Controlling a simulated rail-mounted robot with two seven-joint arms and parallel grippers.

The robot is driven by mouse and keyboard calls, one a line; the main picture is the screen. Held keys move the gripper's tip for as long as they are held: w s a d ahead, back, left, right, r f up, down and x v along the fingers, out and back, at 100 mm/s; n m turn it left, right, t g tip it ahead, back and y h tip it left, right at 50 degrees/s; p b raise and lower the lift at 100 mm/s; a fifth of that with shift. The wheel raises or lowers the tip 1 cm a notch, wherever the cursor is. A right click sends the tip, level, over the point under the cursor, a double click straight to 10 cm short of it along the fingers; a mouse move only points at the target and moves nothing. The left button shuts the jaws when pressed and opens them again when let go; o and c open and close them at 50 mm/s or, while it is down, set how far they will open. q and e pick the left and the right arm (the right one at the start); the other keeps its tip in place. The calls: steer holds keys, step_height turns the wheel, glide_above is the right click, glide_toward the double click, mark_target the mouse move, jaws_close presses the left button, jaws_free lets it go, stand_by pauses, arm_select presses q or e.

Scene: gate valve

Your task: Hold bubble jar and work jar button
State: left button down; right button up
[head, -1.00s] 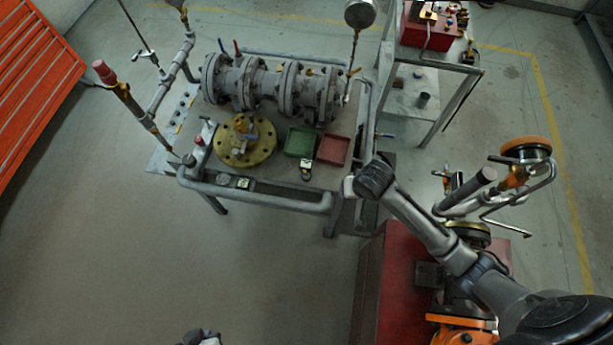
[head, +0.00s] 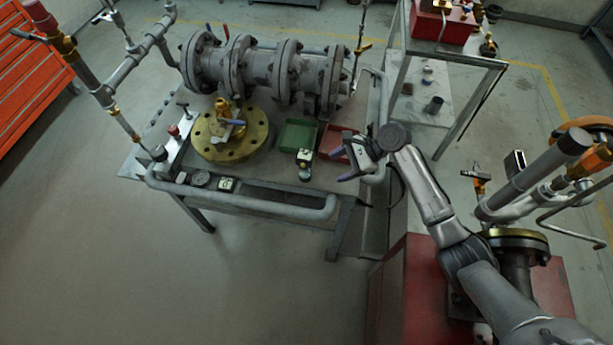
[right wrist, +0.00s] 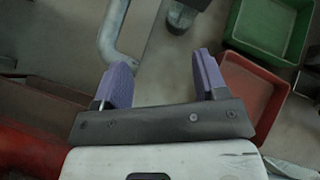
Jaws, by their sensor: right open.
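A small jar (head: 304,166) with a dark lower part and a pale, yellowish top stands near the front edge of the workbench (head: 275,180), just in front of the green tray. I take it for the bubble jar; its button is too small to make out. In the right wrist view, a dark and pale object that looks like the jar (right wrist: 183,14) is cut by the top edge, beyond the fingers. My right gripper (head: 346,161) is open and empty, right of the jar and apart from it. Its purple-padded fingers (right wrist: 163,76) are spread wide. My left gripper is not in view.
A green tray (head: 298,134) and a red tray (head: 331,147) lie behind the jar. A brass flange (head: 212,148) sits to its left, a grey flanged pipe (head: 265,68) behind. A grey rail (head: 250,208) runs along the bench front. A red cabinet (head: 400,290) stands lower right.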

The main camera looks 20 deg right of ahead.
mark_target(309, 169)
steer(key=w+m+b, duration=0.1)
steer(key=m+y+b, duration=0.1)
steer(key=w+d+y+b, duration=0.1)
steer(key=shift+w+f+m+t+b, duration=0.3)
steer(key=shift+f+m+t, duration=0.1)
steer(key=shift+w+a+f+b, duration=0.15)
steer(key=shift+a+f+b, duration=0.2)
steer(key=shift+b, duration=0.3)
steer(key=b+x, duration=0.5)
steer(key=shift+a+f, duration=0.15)
steer(key=shift+w+a+f+p, duration=0.1)
steer(key=shift+w+a+p, duration=0.05)
steer(key=shift+a+p, duration=0.45)
steer(key=shift+w+a+f+p, duration=0.15)
steer(key=shift+a+p, duration=0.25)
steer(key=shift+p, duration=0.25)
steer(key=shift+w+a+f, duration=0.15)
steer(key=shift+a, duration=0.2)
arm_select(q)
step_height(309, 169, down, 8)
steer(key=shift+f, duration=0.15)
arm_select(e)
steer(key=shift+a+f, duration=0.2)
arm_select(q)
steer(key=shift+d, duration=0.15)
arm_select(e)
steer(key=shift+c, duration=0.4)
